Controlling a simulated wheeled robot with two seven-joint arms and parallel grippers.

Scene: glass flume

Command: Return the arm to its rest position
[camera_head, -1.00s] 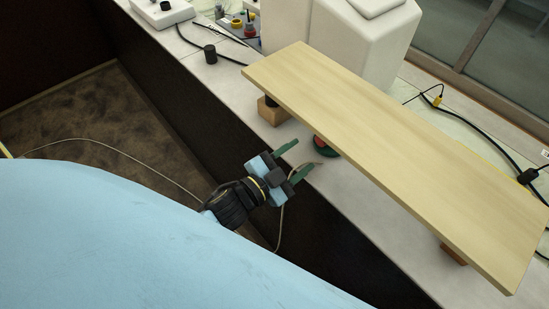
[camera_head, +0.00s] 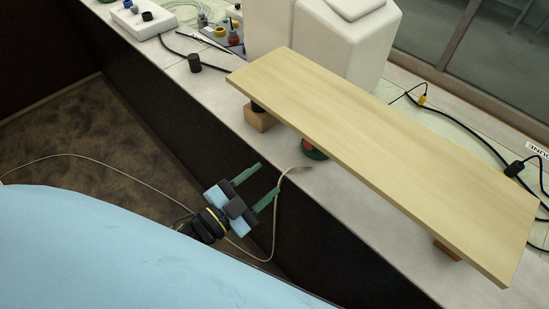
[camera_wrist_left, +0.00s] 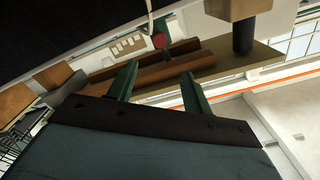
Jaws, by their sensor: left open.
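My left gripper (camera_head: 263,183) has two green fingers spread apart with nothing between them. It hangs beside the front edge of the grey bench, in front of its dark side. In the left wrist view the two green fingers (camera_wrist_left: 158,85) also stand apart and empty. The blue surface at the lower left of the head view hides most of the arm. My right gripper is in neither view.
A wooden board (camera_head: 390,155) lies raised on wooden blocks (camera_head: 259,119) on the grey bench (camera_head: 357,207). A green and red round item (camera_head: 313,150) sits under it. A white container (camera_head: 343,45) stands behind. A thin cable (camera_head: 98,165) runs past the gripper.

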